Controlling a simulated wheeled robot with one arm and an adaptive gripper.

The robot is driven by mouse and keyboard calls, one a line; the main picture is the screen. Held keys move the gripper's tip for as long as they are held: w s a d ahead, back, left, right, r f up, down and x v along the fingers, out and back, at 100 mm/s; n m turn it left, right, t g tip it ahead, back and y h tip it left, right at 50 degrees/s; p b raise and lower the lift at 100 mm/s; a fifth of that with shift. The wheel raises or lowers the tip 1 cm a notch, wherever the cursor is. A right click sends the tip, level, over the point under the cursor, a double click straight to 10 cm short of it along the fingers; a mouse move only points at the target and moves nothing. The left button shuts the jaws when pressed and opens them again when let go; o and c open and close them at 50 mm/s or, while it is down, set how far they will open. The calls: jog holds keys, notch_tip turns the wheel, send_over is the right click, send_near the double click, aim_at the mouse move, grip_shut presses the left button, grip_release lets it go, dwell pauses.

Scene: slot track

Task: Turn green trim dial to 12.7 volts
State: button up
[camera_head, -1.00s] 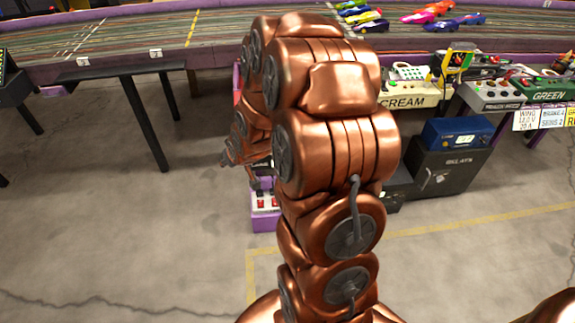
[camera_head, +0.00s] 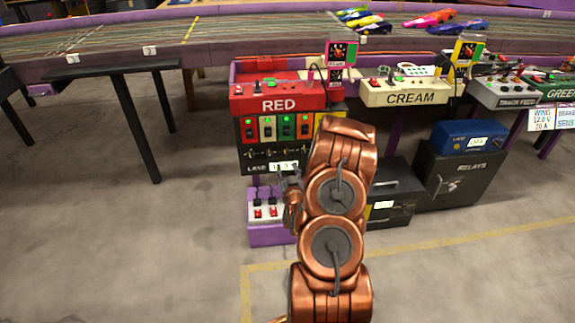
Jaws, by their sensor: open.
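The green station (camera_head: 556,90), lettered "GREEN", is at the right edge and cut off by the frame. I cannot make out its trim dial. My copper arm rises from the bottom centre. My gripper (camera_head: 287,184) shows small and partly hidden at the arm's left side, in front of the lower red-station panels. It is open, with nothing seen in it, and far left of the green station.
A purple switch box (camera_head: 267,223), a blue box (camera_head: 469,137) and a dark relays cabinet (camera_head: 455,175) stand below. The floor in front is clear.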

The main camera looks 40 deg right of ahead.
aim_at(287, 155)
jog(key=shift+s+d+b+x, duration=0.15)
jog(key=shift+b+x, duration=0.15)
jog(key=shift+x, duration=0.95)
jog(key=shift+s+d+b+x, duration=0.15)
jog(key=shift+b+x, duration=0.2)
jog(key=shift+x, duration=0.95)
jog(key=shift+s+d+b+x, duration=0.15)
jog(key=shift+b+x, duration=0.15)
jog(key=shift+x, duration=0.95)
jog(key=shift+f, duration=0.15)
grip_shut()
